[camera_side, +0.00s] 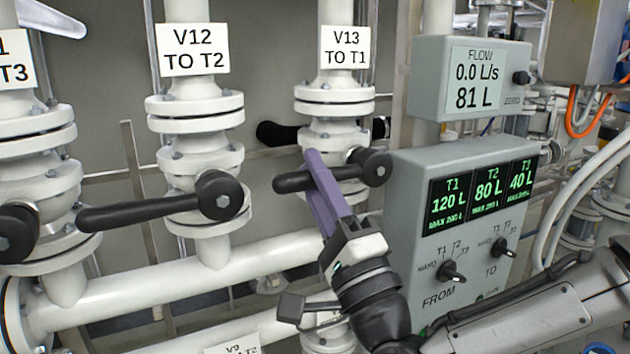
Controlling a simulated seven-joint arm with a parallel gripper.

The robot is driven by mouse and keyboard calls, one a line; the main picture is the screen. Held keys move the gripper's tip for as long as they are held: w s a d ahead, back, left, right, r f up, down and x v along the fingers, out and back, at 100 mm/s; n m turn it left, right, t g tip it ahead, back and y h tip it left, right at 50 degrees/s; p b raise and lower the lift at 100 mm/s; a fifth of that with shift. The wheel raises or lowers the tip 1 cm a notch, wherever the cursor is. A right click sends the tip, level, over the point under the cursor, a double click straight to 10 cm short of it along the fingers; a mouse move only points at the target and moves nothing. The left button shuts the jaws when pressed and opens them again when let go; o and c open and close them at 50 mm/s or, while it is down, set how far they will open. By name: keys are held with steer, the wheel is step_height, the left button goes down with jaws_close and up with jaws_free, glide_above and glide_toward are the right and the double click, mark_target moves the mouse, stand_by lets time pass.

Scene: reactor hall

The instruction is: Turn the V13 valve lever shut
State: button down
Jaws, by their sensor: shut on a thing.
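The V13 valve, labelled "V13 TO T1" (346,47), is a white flanged pipe valve right of the middle. Its black lever (292,182) points left from a round hub (376,168) and lies roughly level, crosswise to the upright pipe. My gripper (315,168) has purple fingers and reaches up from the lower right. It is shut on the lever, a short way left of the hub. The fingers hide part of the lever and some of the valve body behind it.
The V12 valve (190,140) stands to the left, its black lever (140,212) also pointing left. A flow meter box (430,75) reads 0.0 L/s and 81 L. Below it, a control box (410,240) shows T1 120 L, T2 80 L and T3 40 L, close right of my gripper.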

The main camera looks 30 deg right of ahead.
steer(key=shift+r, duration=0.4)
steer(key=c, duration=0.9)
jaws_free()
steer(key=shift+c, duration=0.2)
steer(key=shift+f, duration=0.15)
steer(key=shift+f, duration=0.15)
steer(key=v, duration=0.7)
steer(key=shift+s, duration=0.25)
steer(key=shift+f, duration=0.1)
